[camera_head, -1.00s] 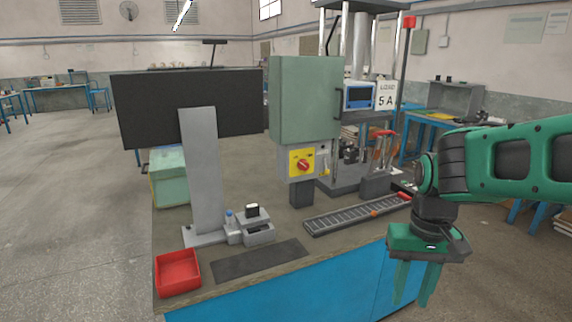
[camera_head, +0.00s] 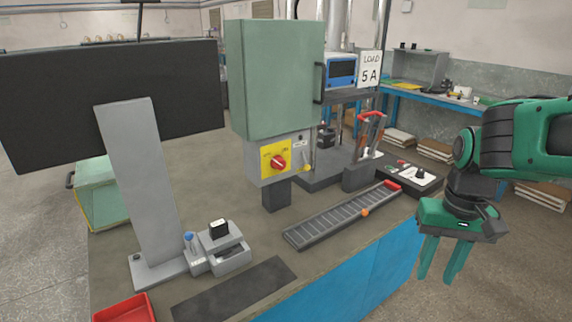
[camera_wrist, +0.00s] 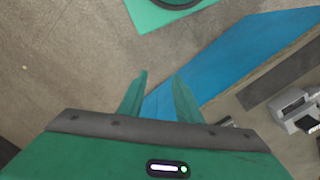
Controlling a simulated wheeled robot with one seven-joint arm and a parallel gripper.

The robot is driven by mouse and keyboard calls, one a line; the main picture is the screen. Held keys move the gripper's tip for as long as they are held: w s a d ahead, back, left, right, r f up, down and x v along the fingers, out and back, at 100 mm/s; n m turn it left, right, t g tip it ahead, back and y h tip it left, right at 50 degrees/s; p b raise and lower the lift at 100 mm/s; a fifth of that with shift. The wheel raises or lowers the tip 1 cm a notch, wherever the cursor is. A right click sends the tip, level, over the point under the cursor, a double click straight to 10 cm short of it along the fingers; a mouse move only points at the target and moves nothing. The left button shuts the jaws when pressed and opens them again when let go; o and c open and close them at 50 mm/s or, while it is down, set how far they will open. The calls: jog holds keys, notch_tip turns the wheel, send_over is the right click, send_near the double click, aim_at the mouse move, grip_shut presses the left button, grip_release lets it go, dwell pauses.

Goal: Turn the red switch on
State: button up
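The red switch (camera_head: 279,163) is a rotary knob on a yellow plate (camera_head: 268,152), on the front of a grey box below the green cabinet (camera_head: 275,80). My gripper (camera_head: 440,276) hangs pointing down at the right, in front of the bench's blue side, well apart from the switch. Its two green fingers are spread with nothing between them. They also show in the wrist view (camera_wrist: 160,85), above the floor and the blue bench side. The switch is not visible in the wrist view.
A dark monitor (camera_head: 60,95) on a grey stand (camera_head: 140,180) stands left of the cabinet. A grey slotted rail (camera_head: 340,215), a small grey device (camera_head: 225,252), a black mat (camera_head: 235,292) and a red tray (camera_head: 125,309) occupy the bench top. Open floor lies right of the bench.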

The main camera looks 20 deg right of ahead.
jog(key=o, duration=0.5)
jog(key=shift+s+r, duration=0.1)
jog(key=shift+s, duration=0.1)
jog(key=shift+w+d+r, duration=0.1)
jog(key=shift+w+r, duration=0.05)
jog(key=n+t+y, duration=0.3)
jog(key=n+t, duration=0.9)
jog(key=t, duration=0.1)
send_near(282, 164)
jog(key=x, duration=0.9)
